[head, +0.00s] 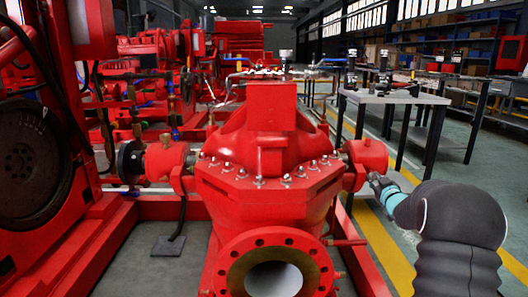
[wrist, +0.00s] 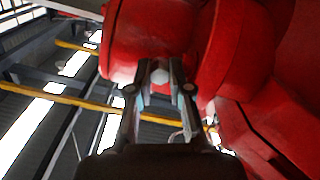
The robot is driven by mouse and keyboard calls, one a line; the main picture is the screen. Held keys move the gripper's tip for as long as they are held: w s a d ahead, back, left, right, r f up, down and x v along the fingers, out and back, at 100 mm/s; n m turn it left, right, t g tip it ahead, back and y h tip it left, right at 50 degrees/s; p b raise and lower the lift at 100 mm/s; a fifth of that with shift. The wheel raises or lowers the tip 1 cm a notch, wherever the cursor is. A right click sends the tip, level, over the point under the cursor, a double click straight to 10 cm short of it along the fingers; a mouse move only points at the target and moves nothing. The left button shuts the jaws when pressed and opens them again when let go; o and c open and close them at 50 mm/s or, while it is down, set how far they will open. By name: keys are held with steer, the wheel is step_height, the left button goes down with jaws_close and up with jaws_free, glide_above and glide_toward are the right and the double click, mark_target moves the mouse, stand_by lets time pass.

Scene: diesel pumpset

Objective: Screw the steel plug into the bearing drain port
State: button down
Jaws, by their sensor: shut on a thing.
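My gripper (wrist: 161,68) is shut on the steel plug (wrist: 160,77), whose pale hexagonal head shows between the fingertips in the wrist view. The plug lies against or just in front of the rounded red bearing housing (wrist: 128,42); I cannot tell if it is in the port. The drain port itself is hidden. In the head view my gripper (head: 378,184) is at the lower right of the red bearing housing (head: 367,153) on the pump's right end. The plug cannot be made out there.
The red pump casing (head: 262,185) with its bolted flange stands left of my gripper. A thin red pipe (head: 346,242) sticks out below. A grey workbench (head: 395,97) stands behind. In the wrist view, more red pump body fills the right side.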

steer(key=m, duration=0.5)
steer(key=shift+r, duration=0.1)
steer(key=shift+m+p, duration=0.7)
steer(key=shift+p, duration=0.3)
steer(key=shift+m+p, duration=0.85)
steer(key=shift+m, duration=0.05)
steer(key=c, duration=1)
jaws_free()
